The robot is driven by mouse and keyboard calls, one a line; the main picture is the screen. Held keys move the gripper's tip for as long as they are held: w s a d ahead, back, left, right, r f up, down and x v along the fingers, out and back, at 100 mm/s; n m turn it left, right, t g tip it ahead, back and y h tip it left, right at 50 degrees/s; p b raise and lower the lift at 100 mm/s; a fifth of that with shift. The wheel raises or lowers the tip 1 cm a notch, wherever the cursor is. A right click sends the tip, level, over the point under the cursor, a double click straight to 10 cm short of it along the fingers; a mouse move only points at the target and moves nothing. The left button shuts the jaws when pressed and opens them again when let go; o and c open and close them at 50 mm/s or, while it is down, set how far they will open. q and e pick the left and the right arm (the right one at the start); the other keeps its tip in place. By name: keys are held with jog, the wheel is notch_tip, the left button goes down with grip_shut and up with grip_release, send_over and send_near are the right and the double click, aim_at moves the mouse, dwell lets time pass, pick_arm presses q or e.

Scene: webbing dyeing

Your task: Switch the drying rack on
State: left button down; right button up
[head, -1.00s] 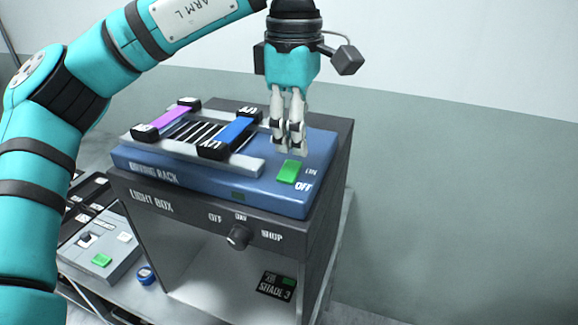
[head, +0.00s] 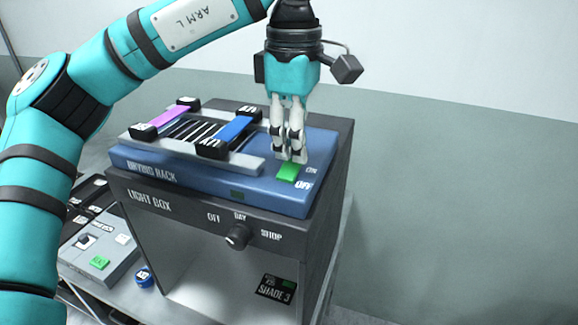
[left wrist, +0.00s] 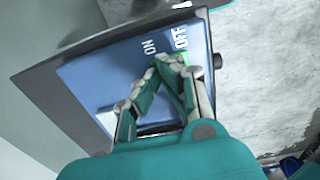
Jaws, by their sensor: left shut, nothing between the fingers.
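The blue drying rack (head: 190,182) sits on top of the dark light box. Its green switch (head: 288,172) is at the right end, beside the ON and OFF labels. My left gripper (head: 292,158) is shut and empty, pointing down, with its fingertips at the back edge of the green switch. I cannot tell whether they touch it. In the left wrist view the fingertips (left wrist: 170,62) cover most of the switch, and a bit of green (left wrist: 184,58) shows by OFF. The rack's small indicator window (head: 237,195) looks dark. My right gripper is not in view.
A purple strip (head: 170,117) and a blue strip (head: 233,130) with black end clips lie across the rack. The light box (head: 150,200) has a knob (head: 237,237) on its front. A grey control unit (head: 100,262) stands at the lower left. The right side is open.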

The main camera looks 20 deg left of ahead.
pick_arm(q)
jog(key=shift+f+b, duration=0.3)
jog(key=shift+f, duration=0.2)
notch_tip(320, 180, up, 5)
jog(key=p, duration=0.4)
jog(key=shift+r, duration=0.1)
notch_tip(320, 180, up, 2)
jog(key=shift+p, duration=1.15)
